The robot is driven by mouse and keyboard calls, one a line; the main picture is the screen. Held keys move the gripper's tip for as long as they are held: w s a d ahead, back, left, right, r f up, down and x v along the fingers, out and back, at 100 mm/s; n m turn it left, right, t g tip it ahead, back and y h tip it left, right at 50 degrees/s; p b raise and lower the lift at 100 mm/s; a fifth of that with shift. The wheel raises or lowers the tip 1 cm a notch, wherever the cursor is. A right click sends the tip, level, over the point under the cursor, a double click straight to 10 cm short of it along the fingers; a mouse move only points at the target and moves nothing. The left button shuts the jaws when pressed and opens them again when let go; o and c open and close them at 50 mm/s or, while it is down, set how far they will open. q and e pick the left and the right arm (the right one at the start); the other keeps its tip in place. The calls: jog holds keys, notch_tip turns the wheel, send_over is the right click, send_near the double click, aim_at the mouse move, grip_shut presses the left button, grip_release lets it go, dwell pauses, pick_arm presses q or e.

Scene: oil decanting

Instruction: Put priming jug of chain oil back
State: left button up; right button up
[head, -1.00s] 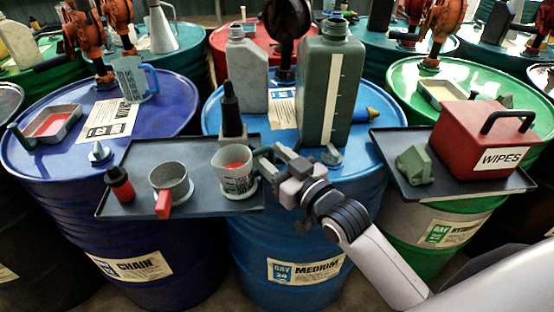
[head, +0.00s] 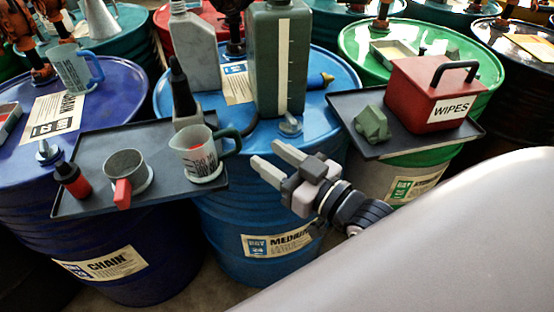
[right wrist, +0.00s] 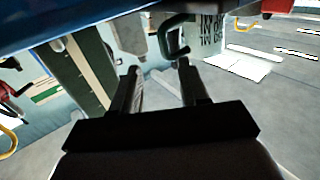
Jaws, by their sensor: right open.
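A pale jug (head: 198,160) with a dark green handle and dark print stands upright on the right part of the dark tray (head: 95,150) over the chain drum. Something red shows inside it. My right gripper (head: 264,154) is open and empty, just right of the handle and apart from it. In the right wrist view, the open right gripper (right wrist: 158,67) has nothing between its fingers; the green handle (right wrist: 170,38) is beyond them. Another jug (head: 72,70), clear with a blue handle, stands on the blue chain drum (head: 105,110). My left gripper is not in view.
On the tray are a grey cup with a red handle (head: 124,168), a red-and-black bottle (head: 72,180) and a dark-nozzled bottle (head: 183,95). A tall green canister (head: 265,60) stands on the medium drum. A red wipes box (head: 430,95) sits on the right tray (head: 345,105).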

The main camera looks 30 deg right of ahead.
jog(key=s+f+g+h, duration=0.1)
jog(key=s+f+g, duration=0.2)
jog(key=f, duration=0.9)
jog(key=s+f+m+g+h, duration=0.1)
jog(key=s+f+g+h, duration=0.1)
jog(key=s+f, duration=0.5)
notch_tip(320, 180, down, 7)
jog(key=shift+d+r+g, duration=0.2)
jog(key=shift+d+g, duration=0.15)
jog(key=shift+g, duration=0.55)
jog(key=shift+s, duration=0.1)
jog(key=shift+r+p, duration=0.8)
